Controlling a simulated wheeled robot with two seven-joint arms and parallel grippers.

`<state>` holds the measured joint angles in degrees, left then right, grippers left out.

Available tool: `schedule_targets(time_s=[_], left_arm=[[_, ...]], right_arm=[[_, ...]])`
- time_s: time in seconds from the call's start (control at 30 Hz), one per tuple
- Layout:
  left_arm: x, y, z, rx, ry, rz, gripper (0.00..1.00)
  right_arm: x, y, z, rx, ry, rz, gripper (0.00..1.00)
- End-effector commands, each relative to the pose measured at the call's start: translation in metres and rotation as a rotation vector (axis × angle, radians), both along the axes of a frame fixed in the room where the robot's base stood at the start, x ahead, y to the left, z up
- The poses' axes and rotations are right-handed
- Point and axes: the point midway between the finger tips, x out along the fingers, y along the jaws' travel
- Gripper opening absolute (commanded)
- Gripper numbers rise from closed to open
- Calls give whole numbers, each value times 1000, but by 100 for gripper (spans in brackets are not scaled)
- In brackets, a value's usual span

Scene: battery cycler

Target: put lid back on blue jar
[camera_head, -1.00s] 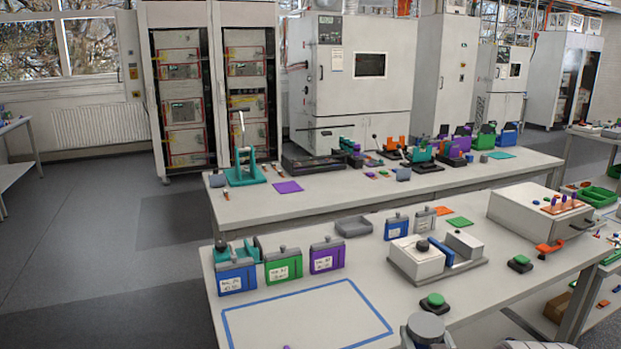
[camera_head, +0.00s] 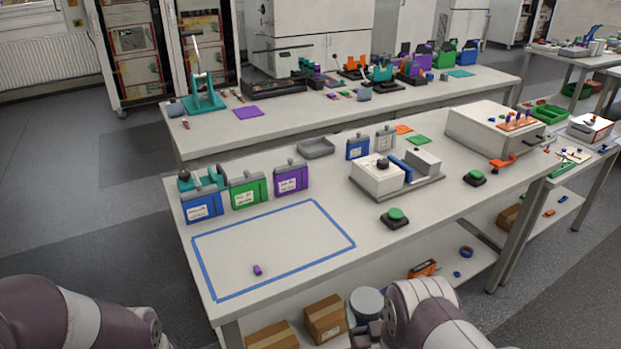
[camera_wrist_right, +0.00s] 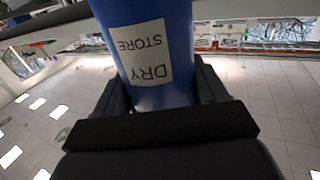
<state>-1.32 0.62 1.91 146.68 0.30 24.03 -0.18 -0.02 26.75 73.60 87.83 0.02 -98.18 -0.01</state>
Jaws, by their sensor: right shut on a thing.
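My right gripper (camera_wrist_right: 155,100) is shut on a blue jar (camera_wrist_right: 180,85) with a white label reading "DRY STORE". The label appears upside down in the right wrist view. The jar's ends are cut off or hidden, so I cannot tell whether a lid is on it. In the head view the right gripper (camera_head: 368,336) is at the bottom edge, in front of the bench. A round grey-topped thing (camera_head: 367,302) shows just above it; I cannot tell whether it is a lid or a separate container. My left arm enters at bottom left; its gripper is out of view.
A blue tape rectangle (camera_head: 305,204) on the bench (camera_head: 215,325) holds one small purple piece (camera_head: 257,270). Blue, green and purple cases (camera_head: 248,190) stand behind it. A white device (camera_head: 377,174) and green buttons (camera_head: 397,215) are to the right. Cardboard boxes (camera_head: 325,318) are below.

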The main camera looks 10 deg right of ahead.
Motion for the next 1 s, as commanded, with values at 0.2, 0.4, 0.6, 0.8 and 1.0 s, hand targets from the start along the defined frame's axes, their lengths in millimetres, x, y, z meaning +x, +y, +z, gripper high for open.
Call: schedule_targets(time_s=[0.2, 0.4, 0.6, 0.8, 1.0], left_arm=[[0, 0, 0, 0, 0, 0, 100], [0, 0, 0, 0, 0, 0, 100], [0, 0, 0, 0, 0, 0, 100], [0, 0, 0, 0, 0, 0, 100], [0, 0, 0, 0, 0, 0, 100]], right_arm=[[-2, 7, -2, -1, 0, 35, 17], [-16, 43, -14, 0, 1, 205, 17], [-34, 93, -29, 1, -1, 441, 17], [-49, 132, -40, 0, -2, 626, 17], [-55, 147, -45, 0, -1, 699, 17]])
